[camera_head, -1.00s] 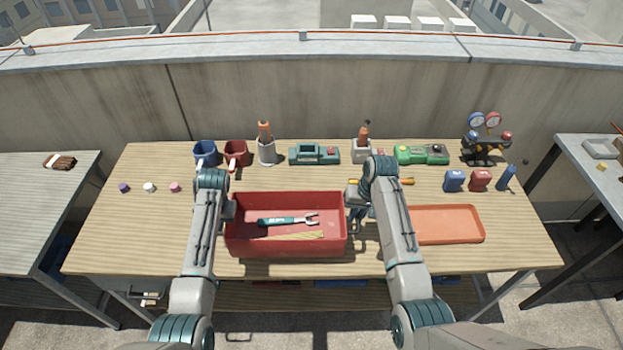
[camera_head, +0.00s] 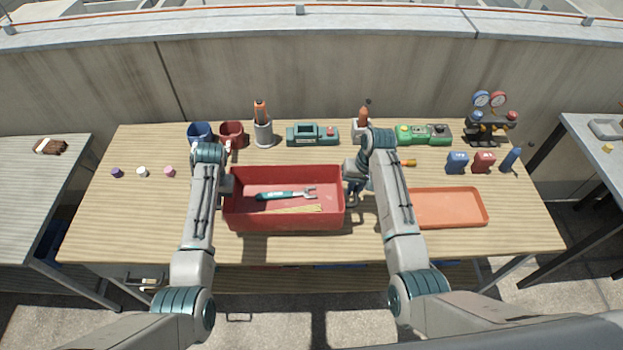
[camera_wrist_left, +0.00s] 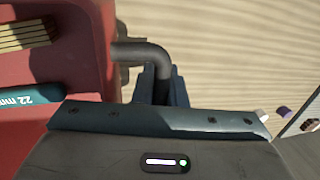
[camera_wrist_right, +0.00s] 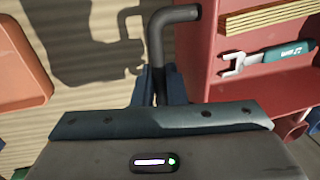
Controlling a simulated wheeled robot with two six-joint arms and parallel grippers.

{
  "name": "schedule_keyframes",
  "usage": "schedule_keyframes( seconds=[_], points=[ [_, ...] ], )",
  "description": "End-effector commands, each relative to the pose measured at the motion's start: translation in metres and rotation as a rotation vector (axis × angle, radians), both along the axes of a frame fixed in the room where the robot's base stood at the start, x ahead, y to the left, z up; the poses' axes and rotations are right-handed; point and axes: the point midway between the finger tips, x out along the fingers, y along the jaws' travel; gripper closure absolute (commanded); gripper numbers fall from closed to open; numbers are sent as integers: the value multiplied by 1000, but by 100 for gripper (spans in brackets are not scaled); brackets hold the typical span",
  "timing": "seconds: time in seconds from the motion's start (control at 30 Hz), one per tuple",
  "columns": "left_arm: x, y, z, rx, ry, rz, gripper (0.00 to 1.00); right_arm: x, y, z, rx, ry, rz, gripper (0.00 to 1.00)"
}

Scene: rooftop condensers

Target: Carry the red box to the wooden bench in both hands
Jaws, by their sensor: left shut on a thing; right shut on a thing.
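The open red box (camera_head: 284,220) is at the middle of the light wood-topped table (camera_head: 150,230). A teal-handled wrench (camera_head: 285,195) and yellowish wooden strips (camera_head: 292,209) lie inside it. My right gripper (camera_head: 352,188) is shut on the dark bent handle (camera_wrist_right: 158,45) at the box's right side. My left gripper (camera_wrist_left: 160,88) is shut on the matching handle (camera_wrist_left: 145,52) at the left side; in the head view my arm mostly hides it. The box looks level. I cannot tell for certain how far its bottom is above the tabletop.
An orange tray (camera_head: 450,222) lies close right of the box. Mugs (camera_head: 231,134), a tool holder (camera_head: 263,134), a green device (camera_head: 422,134) and gauges (camera_head: 489,105) line the back. A grey plank-topped table (camera_head: 40,200) stands left, another table (camera_head: 590,150) right. The front left tabletop is clear.

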Motion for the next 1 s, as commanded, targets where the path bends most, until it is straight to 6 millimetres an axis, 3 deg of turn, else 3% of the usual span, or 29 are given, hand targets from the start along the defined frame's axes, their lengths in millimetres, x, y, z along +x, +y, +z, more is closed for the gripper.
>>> schedule_keyframes(
  seconds=[0.87,0.9,1.0],
  points=[
    [1,0,-43,0,-2,0,100,1,0,-43,1,-2,1,100],
    [0,0,-43,0,0,0,85,0,0,-43,0,0,0,85],
    [0,0,-42,0,0,0,67,0,0,-42,0,0,0,67]
  ],
)
